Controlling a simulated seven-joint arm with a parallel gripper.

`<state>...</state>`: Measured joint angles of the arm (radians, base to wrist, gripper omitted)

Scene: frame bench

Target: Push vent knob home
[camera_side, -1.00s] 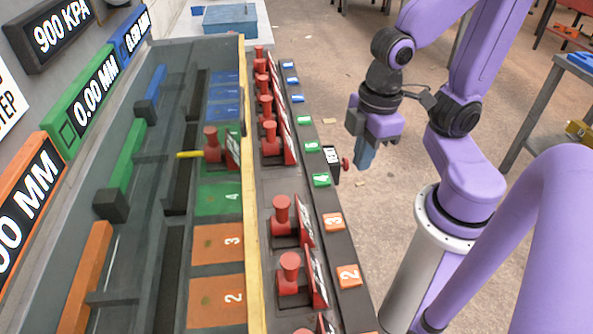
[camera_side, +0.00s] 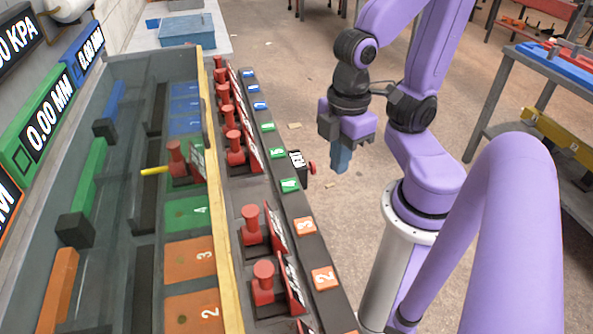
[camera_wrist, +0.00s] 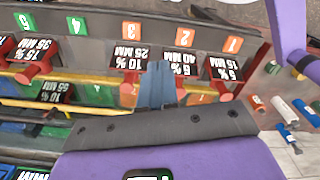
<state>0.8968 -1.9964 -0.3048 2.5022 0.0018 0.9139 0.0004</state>
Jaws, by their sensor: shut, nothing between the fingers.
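A red round knob (camera_side: 312,168) sticks out on a short stem from a small black box with a white label (camera_side: 297,161), on the right side of the long rail in the side view. I take it for the vent knob. A gap shows between knob and box. My gripper (camera_side: 341,160) is shut and empty, its blue fingers pointing down just right of the knob, apart from it in the picture. In the wrist view the shut fingers (camera_wrist: 157,85) reach over the numbered rail; I cannot make out the vent knob there.
Red-handled blocks (camera_side: 264,278) line the dark rail with numbered tags (camera_side: 305,226). One red-handled block (camera_side: 177,155) with a yellow pin sits in the grey trough left of the yellow strip (camera_side: 216,170). Open floor lies right of the rail, below my gripper.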

